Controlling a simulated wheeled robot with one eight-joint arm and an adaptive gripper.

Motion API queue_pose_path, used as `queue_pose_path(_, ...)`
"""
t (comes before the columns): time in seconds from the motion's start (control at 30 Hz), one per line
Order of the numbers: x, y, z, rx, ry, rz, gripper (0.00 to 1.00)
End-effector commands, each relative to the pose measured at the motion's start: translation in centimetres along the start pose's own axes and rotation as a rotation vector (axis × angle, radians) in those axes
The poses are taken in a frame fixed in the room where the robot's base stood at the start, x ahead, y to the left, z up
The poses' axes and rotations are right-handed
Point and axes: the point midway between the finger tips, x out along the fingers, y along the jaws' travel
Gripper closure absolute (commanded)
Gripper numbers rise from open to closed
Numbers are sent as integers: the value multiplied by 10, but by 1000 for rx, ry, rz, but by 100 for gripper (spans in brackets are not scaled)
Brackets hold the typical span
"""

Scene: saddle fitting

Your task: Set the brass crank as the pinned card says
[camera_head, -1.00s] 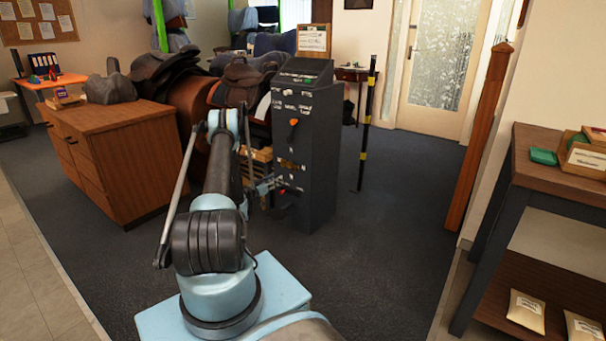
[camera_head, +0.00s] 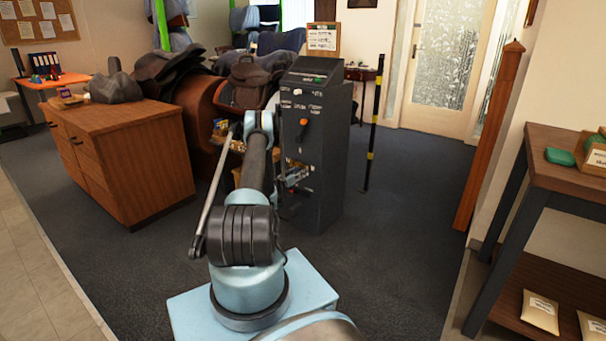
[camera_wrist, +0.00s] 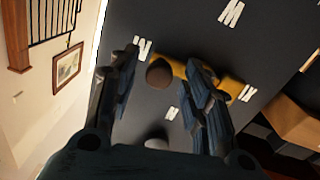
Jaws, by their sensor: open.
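In the wrist view, the brass crank (camera_wrist: 229,88) lies across a dark panel. Its yellow arm runs behind my right finger, and a round brown knob (camera_wrist: 159,75) shows between the fingers. My gripper (camera_wrist: 163,62) is open, with one finger on each side of the knob; I cannot tell whether they touch it. In the head view, the dark cabinet (camera_head: 325,150) stands beyond my arm, which hides much of the gripper and crank area. A board with a white card (camera_head: 322,38) stands behind the cabinet; its writing is too small to read.
An orange-handled lever (camera_head: 302,123) sits higher on the cabinet front. A black and yellow pole (camera_head: 371,140) stands just right of it. A wooden chest (camera_head: 125,165) is at left and a workbench (camera_head: 565,165) at right.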

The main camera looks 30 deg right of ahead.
Motion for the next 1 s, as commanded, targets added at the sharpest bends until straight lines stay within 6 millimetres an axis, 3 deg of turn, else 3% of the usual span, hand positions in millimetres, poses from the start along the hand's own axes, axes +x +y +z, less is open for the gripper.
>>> queue_pose_path(0.2,16,3,0,0,0,1,56)
queue_pose_path(0.53,20,6,0,0,0,2,56)
queue_pose_path(0.73,20,6,0,0,0,2,99)
queue_pose_path(0.83,20,6,0,0,0,3,100)
queue_pose_path(0.87,11,0,0,0,0,-2,100)
queue_pose_path(1.0,21,8,1,6,-1,5,100)
